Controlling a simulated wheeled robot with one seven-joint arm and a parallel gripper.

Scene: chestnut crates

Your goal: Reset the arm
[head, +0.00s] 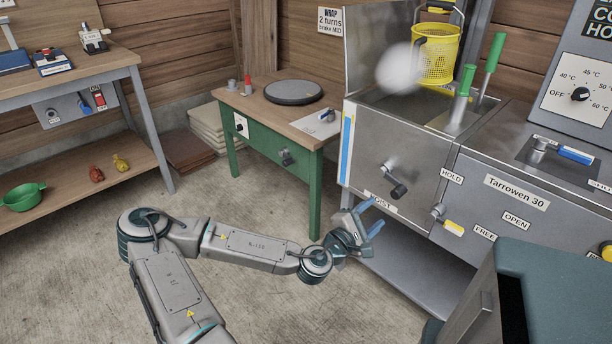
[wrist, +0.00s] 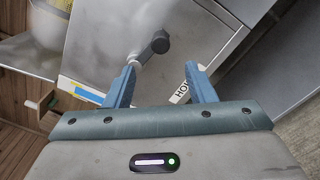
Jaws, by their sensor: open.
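My arm stretches across the lower middle of the head view, with my gripper (head: 372,216) in front of the steel machine (head: 400,150), low and near its left corner. The gripper is open, with two blue fingers apart and nothing between them. In the wrist view my gripper (wrist: 160,85) points at the machine's front panel (wrist: 105,55). A dark crank knob (wrist: 158,42) shows just beyond the fingertips; I cannot tell the exact gap. In the head view that crank (head: 397,188) is up and to the right of my gripper, apart from it.
A green table (head: 265,135) with a round dark plate (head: 293,92) stands left of the machine. A workbench (head: 75,70) is at far left, with a green pot (head: 22,196) on its shelf. A yellow basket (head: 436,55) hangs above the machine. Open floor lies left of my arm.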

